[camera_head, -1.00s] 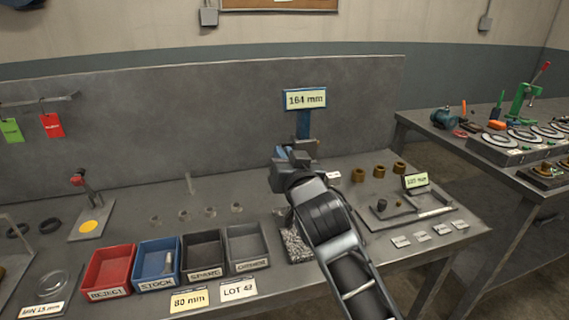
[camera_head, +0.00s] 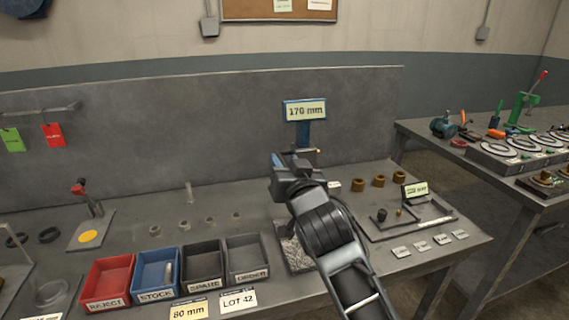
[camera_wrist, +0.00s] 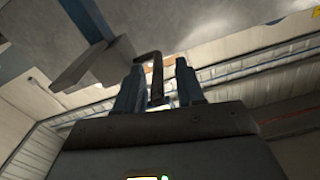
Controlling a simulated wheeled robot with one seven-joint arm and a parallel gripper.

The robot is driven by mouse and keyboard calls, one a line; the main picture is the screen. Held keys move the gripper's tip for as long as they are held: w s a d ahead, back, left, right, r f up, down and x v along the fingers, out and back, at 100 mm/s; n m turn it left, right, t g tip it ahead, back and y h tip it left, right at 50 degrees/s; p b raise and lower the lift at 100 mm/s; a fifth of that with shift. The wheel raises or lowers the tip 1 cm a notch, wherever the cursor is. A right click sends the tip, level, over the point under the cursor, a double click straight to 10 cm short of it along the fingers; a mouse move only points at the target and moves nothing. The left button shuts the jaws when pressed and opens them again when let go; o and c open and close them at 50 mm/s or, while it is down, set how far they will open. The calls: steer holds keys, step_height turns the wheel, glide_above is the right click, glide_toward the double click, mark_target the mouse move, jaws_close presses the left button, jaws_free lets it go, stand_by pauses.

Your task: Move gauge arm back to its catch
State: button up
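The gauge is a blue post (camera_head: 303,133) on the bench, and its sign (camera_head: 306,110) reads 170 mm. My gripper (camera_head: 283,160) is in front of the post, and my arm hides much of the gauge's lower part. In the wrist view, a dark bent bar (camera_wrist: 156,75), apparently the gauge arm's handle, reaches between the two fingers of my gripper (camera_wrist: 160,82). A light gap shows on the bar's right side. Whether the fingers press on the bar cannot be told. A grey block (camera_wrist: 92,65) is beyond the left finger. I cannot make out the catch.
Reject (camera_head: 108,280), stock (camera_head: 156,272), spare (camera_head: 203,265) and order (camera_head: 247,259) bins stand left of my arm. Brown bushings (camera_head: 379,181) and a small fixture with a sign (camera_head: 415,190) are at right. A grey panel (camera_head: 130,130) stands behind the bench.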

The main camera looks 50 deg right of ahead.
steer(key=b+v, duration=0.1)
steer(key=v, duration=0.6)
steer(key=shift+a, duration=0.1)
stand_by(0.4)
steer(key=s+a+f+n+y, duration=0.5)
steer(key=s+a+f+y, duration=0.1)
steer(key=s+a+f, duration=0.7)
steer(key=s+a+n+y, duration=0.2)
steer(key=s, duration=0.7)
steer(key=s+a+r+n+y, duration=0.1)
steer(key=s+a+n+y, duration=0.1)
steer(key=s, duration=0.7)
steer(key=shift+a+r, duration=0.15)
steer(key=shift+a, duration=0.55)
